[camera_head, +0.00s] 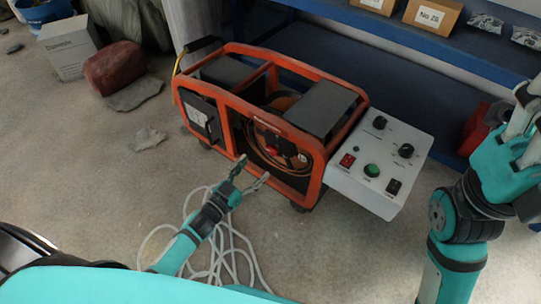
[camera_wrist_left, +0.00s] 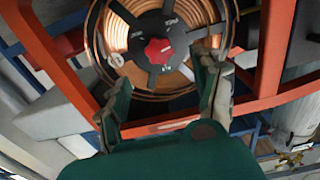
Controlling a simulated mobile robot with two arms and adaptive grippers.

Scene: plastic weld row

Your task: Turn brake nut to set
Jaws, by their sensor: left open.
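The brake nut is the red knob (camera_wrist_left: 157,50) at the centre of a black spoked hub (camera_wrist_left: 165,28) with white lettering. Behind the hub is a spool of copper-coloured wire (camera_wrist_left: 122,42) inside an orange-framed machine (camera_head: 323,172). In the head view the red nut (camera_head: 272,151) is small, and its lettering cannot be read. My left gripper (camera_head: 252,172) is open and empty in front of the machine's lower opening. In the left wrist view its fingers (camera_wrist_left: 163,70) reach up on both sides below the nut, apart from it.
A white control box (camera_head: 352,182) with knobs and buttons sits right of the spool. White cable (camera_head: 222,245) lies on the floor below my left arm. A blue shelf (camera_head: 420,62) stands behind. A red-brown bundle (camera_head: 114,68) and a cardboard box (camera_head: 68,50) lie far left.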

